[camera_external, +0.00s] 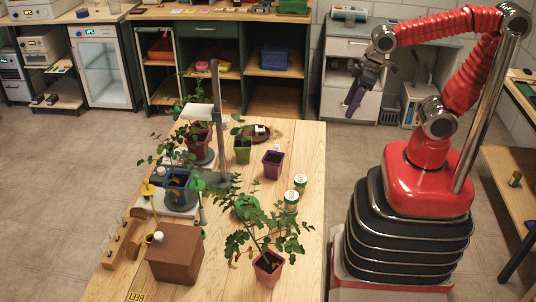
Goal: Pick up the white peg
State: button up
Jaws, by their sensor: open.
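My gripper (355,98) hangs in the air at the right of the wooden table, pointing down, well away from the things on it. It is open, and I see nothing between its fingers. I cannot make out the white peg with certainty. A small white round tip (158,237) shows at the top left edge of a brown box (175,264) on the table's near left. A wooden peg rack (119,243) stands left of the box.
On the table (300,240) stand a plant in a pink pot (267,272), a purple pot (272,164), a green pot (242,155), two small jars (291,200) and a grey stand (217,120). The table's right front is clear. Shelves (275,65) line the back.

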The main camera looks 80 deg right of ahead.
jog(key=w+a+f+n+g, duration=0.15)
jog(key=w+f, duration=0.35)
jog(key=w, duration=0.5)
jog(key=w+d+f+g, duration=0.15)
jog(key=w+f, duration=0.25)
jog(key=w, duration=0.7)
jog(key=r, duration=0.2)
send_over(277, 148)
jog(key=shift+s+d+f+n+g, duration=0.15)
jog(key=shift+d+n+g, duration=0.15)
jog(key=shift+n, duration=0.25)
notch_tip(277, 148, down, 8)
jog(key=shift+f, duration=0.3)
jog(key=shift+w+a+f, duration=0.1)
jog(key=shift+f, duration=1.2)
jog(key=shift+w+a+f, duration=0.1)
jog(key=shift+f, duration=1.2)
